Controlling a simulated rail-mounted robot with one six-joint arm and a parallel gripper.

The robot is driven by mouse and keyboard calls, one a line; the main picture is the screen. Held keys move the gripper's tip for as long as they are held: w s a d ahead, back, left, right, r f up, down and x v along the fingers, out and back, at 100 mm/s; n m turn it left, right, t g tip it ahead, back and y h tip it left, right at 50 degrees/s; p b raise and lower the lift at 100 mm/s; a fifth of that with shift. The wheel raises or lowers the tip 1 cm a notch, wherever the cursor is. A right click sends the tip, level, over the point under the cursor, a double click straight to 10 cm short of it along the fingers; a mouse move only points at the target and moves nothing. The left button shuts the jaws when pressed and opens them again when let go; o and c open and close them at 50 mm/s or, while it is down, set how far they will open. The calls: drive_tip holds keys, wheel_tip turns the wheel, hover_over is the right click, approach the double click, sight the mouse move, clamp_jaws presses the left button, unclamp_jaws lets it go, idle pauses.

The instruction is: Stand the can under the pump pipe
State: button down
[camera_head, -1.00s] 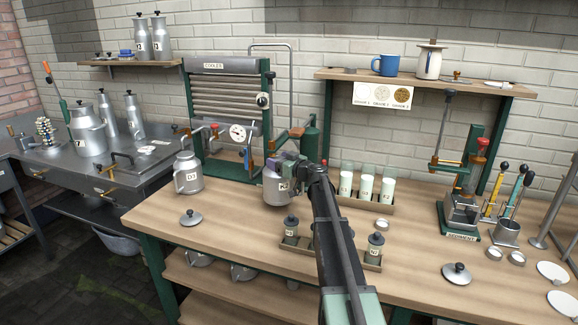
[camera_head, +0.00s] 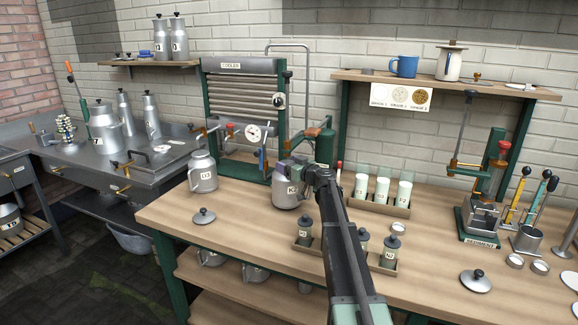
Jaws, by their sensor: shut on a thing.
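My gripper (camera_head: 293,170) is shut on a grey metal can (camera_head: 286,193) with a dark-lettered label. The can looks roughly upright near the middle of the wooden bench. My gripper and arm hide its top and right side; I cannot tell whether its base touches the bench. Behind it and to the right stands a green pump cylinder (camera_head: 325,148) with a wooden-looking handle. A bent grey pipe (camera_head: 291,45) rises behind the cooler and comes down by the pump. The can is in front of and left of the pump; I cannot tell whether it is under a pipe outlet.
A can marked D3 (camera_head: 203,174) stands left, with a loose lid (camera_head: 204,216) before it. The cooler (camera_head: 243,110) stands behind. A tray with white-filled bottles (camera_head: 382,190) is right, and small dark-topped bottles (camera_head: 305,232) stand in front.

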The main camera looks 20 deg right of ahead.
drive_tip(key=shift+f, duration=0.55)
drive_tip(key=c, duration=0.5)
unclamp_jaws()
drive_tip(key=shift+f+b, duration=0.15)
drive_tip(key=shift+b, duration=0.2)
drive_tip(key=o, duration=0.4)
drive_tip(key=shift+o, duration=0.2)
